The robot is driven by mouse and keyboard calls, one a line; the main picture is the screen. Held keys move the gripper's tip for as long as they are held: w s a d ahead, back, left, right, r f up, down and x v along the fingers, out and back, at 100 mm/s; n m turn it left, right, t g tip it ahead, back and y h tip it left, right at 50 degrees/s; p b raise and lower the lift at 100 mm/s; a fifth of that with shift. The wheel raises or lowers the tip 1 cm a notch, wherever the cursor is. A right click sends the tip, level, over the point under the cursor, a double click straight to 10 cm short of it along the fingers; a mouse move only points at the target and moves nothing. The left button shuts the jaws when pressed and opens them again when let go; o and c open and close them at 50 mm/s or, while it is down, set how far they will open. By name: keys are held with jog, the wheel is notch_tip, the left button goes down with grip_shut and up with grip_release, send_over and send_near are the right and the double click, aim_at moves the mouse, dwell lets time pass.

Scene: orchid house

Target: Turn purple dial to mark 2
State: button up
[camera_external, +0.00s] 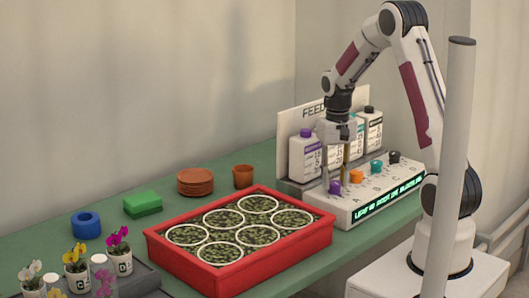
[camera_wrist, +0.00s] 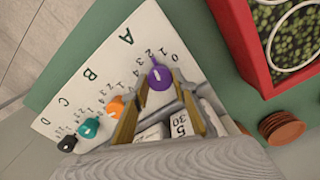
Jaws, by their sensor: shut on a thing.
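The purple dial (camera_external: 335,187) is at the left end of the white control panel's sloping top. In the wrist view, the purple dial (camera_wrist: 160,78) stands by the letter A, with a small number scale from 0 to 4 around it. My gripper (camera_wrist: 161,84) is shut on this dial, one finger on each side of it. In the external view, my gripper (camera_external: 336,177) points down at the dial from above. A small pale mark shows on the dial, but I cannot tell which number it points at.
Orange (camera_external: 356,176), teal (camera_external: 376,166) and black (camera_external: 394,157) dials sit along the panel (camera_external: 375,195). White bottles (camera_external: 304,155) stand behind. Terracotta saucers (camera_external: 195,182) are farther back.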

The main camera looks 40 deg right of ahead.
aim_at(335, 182)
jog(key=o, duration=1.1)
jog(key=shift+r, duration=0.15)
jog(key=shift+r, duration=3.6)
jog(key=shift+f, duration=0.1)
jog(key=shift+s+a+r+n+t, duration=0.9)
jog(key=shift+s+a+r, duration=1.4)
jog(key=shift+s, duration=1.4)
jog(key=shift+s+a+r+n+t, duration=0.9)
jog(key=shift+s+a+r, duration=1.35)
jog(key=shift+s, duration=1.5)
jog(key=shift+s+a+r+n+t, duration=0.9)
jog(key=shift+s+a+r, duration=0.95)
jog(key=shift+s+a, duration=1.35)
